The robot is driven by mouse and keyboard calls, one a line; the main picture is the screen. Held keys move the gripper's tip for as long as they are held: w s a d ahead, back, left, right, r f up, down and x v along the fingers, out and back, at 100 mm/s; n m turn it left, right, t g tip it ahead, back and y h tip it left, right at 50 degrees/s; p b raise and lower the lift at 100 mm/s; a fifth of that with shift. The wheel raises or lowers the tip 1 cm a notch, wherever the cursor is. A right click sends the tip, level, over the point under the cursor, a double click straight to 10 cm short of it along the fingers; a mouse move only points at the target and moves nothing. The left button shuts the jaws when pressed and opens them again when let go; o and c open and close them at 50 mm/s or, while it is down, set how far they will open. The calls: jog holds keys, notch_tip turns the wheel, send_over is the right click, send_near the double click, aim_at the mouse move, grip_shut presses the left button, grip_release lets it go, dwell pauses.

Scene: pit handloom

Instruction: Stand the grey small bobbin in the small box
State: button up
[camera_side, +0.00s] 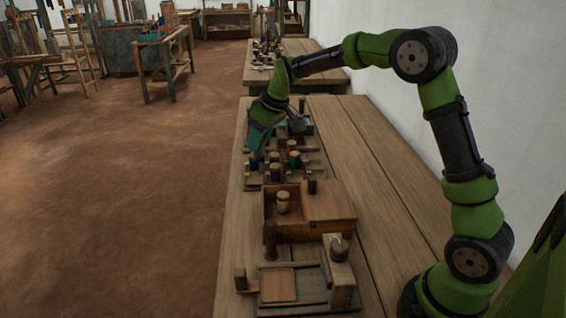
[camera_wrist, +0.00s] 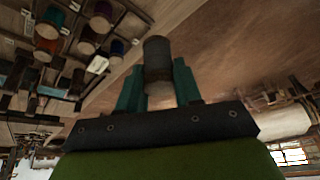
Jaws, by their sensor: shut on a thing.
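My gripper (camera_wrist: 157,82) has its teal fingers shut on a grey bobbin (camera_wrist: 157,52), one finger on each side of it. The bobbin's dark grey end projects past the fingertips, and a brownish band shows lower on it. In the side view my gripper (camera_side: 257,145) hangs low over the left edge of the table, beside the rack of bobbins; the held bobbin cannot be made out clearly there. A wooden box (camera_side: 309,230) stands nearer the camera. Its left part is open with a pale bobbin (camera_side: 283,203) standing in it; its right part is covered. My gripper is apart from this box.
Several coloured bobbins stand in a dark rack (camera_side: 312,167) behind the box; they also show at upper left in the wrist view. Dark posts and a wooden frame (camera_side: 278,285) stand in front of the box. The table's right side (camera_side: 355,160) is clear.

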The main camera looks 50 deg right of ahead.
jog(key=s+a+f+n+g+y, duration=0.1)
jog(key=s+a+f+n, duration=0.15)
jog(key=s, duration=0.45)
jog(key=s+a+f+n+y, duration=0.1)
jog(key=s+a+n, duration=0.25)
jog(key=s, duration=0.25)
jog(key=shift+n, duration=0.6)
jog(key=f, duration=0.7)
jog(key=d+f, duration=0.1)
jog(key=f, duration=0.2)
jog(key=shift+s+f, duration=0.2)
jog(key=shift+f, duration=0.1)
jog(key=shift+f, duration=0.2)
jog(key=o, duration=0.7)
jog(key=shift+o, duration=0.2)
